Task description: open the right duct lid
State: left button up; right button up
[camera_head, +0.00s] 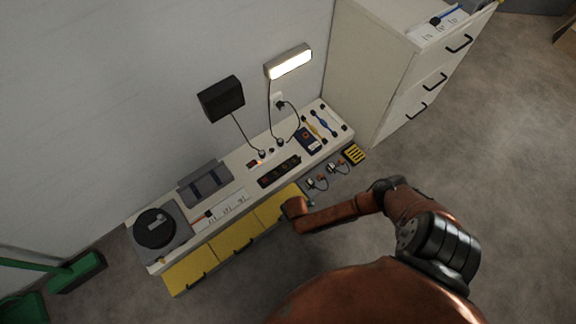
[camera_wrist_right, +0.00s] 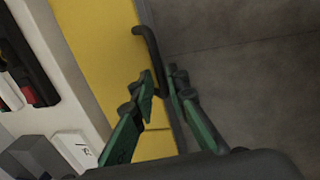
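A long low white unit (camera_head: 232,205) stands along the wall in the head view, with a row of yellow front panels with dark handles, such as the left one (camera_head: 190,270) and the right one (camera_head: 272,207). Which part is the duct lid, I cannot tell. My right gripper (camera_head: 290,207) is at the right yellow panel. In the right wrist view my green fingers (camera_wrist_right: 160,74) are on either side of a dark bar handle (camera_wrist_right: 148,42) on a yellow panel (camera_wrist_right: 98,40). Whether they press on it is unclear. My left gripper is out of view.
A white drawer cabinet (camera_head: 365,75) stands to the right of the unit. A black screen (camera_head: 221,98), a lit lamp (camera_head: 289,62) and a round black device (camera_head: 155,228) are on or above the unit. The grey floor (camera_head: 500,160) in front is clear.

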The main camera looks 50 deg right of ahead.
grip_shut()
jog(key=shift+w+r, duration=0.1)
jog(key=shift+r, duration=0.05)
dwell(0.4)
